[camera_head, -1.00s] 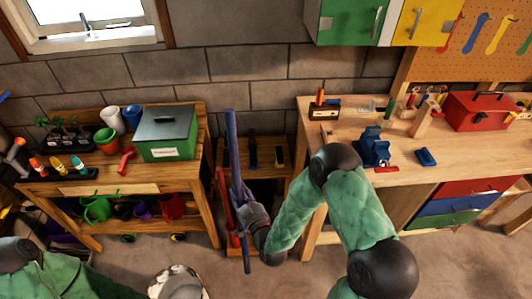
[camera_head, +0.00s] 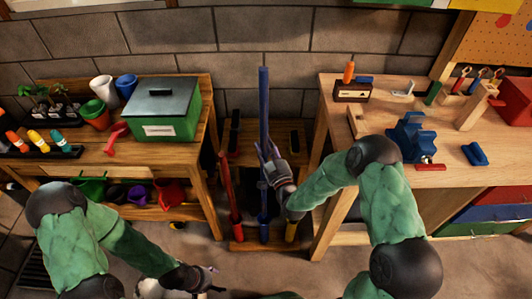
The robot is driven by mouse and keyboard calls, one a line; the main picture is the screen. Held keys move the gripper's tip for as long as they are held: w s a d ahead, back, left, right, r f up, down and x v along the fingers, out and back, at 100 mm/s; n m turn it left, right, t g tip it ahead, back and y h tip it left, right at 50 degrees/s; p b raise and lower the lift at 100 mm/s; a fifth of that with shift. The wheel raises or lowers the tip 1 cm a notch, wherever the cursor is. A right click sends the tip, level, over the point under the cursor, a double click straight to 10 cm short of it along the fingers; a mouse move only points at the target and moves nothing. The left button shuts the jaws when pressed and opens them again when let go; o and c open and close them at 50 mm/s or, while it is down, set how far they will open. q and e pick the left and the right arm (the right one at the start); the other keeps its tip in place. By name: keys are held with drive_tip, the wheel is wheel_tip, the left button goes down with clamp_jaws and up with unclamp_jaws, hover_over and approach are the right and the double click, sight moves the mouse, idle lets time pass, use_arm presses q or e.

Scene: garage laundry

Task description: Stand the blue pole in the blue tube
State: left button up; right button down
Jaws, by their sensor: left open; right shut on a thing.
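The long blue pole (camera_head: 263,105) stands close to upright in the gap between the two benches. My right gripper (camera_head: 266,168) is shut on it around its middle. The blue tube (camera_head: 264,230) is at the front of the low wooden rack (camera_head: 250,246), between a red tube (camera_head: 237,226) and a yellow tube (camera_head: 291,231). The pole's lower part lines up with the blue tube; I cannot tell whether its end is inside or just above or in front. My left gripper (camera_head: 212,281) is open and empty, low at the front left.
A red pole (camera_head: 225,165) stands leaning slightly in the red tube. The left bench (camera_head: 190,166) holds a green box (camera_head: 163,108) and pots. The right workbench (camera_head: 335,128) holds a blue vise (camera_head: 408,137) and tools. Both benches closely flank the rack.

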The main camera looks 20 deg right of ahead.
drive_tip(key=shift+w+d+f, duration=0.1)
drive_tip(key=shift+w+f, duration=0.05)
drive_tip(key=shift+w, duration=0.25)
